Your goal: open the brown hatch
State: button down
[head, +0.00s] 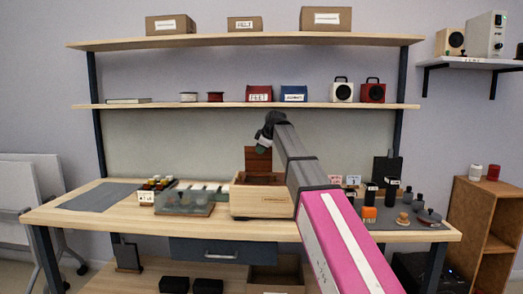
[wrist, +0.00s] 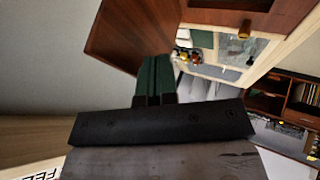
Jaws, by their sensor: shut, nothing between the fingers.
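A light wooden box (head: 262,203) stands on the bench, with brown inside its top rim. A brown panel (head: 258,160), which looks like the hatch, stands upright at the back of the box. My gripper (head: 262,147) is at the upright panel's top edge. Its green fingers (wrist: 156,76) are together and empty, close to the left panel's edge; I cannot tell whether they touch it.
Dark jars (head: 371,192) and an orange item (head: 369,214) stand to the right. A shelf (head: 220,106) runs above. The grey mat (head: 100,196) at left is clear.

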aim_at(261, 160)
jog(key=shift+w, duration=0.35)
jog(key=w, duration=0.1)
jog(key=w+g, duration=0.2)
jog(key=shift+w+r+m, duration=0.3)
jog(key=shift+r, duration=0.1)
jog(key=shift+w+d+f+g, duration=0.1)
jog(key=shift+w+g, duration=0.4)
jog(key=shift+w, duration=0.25)
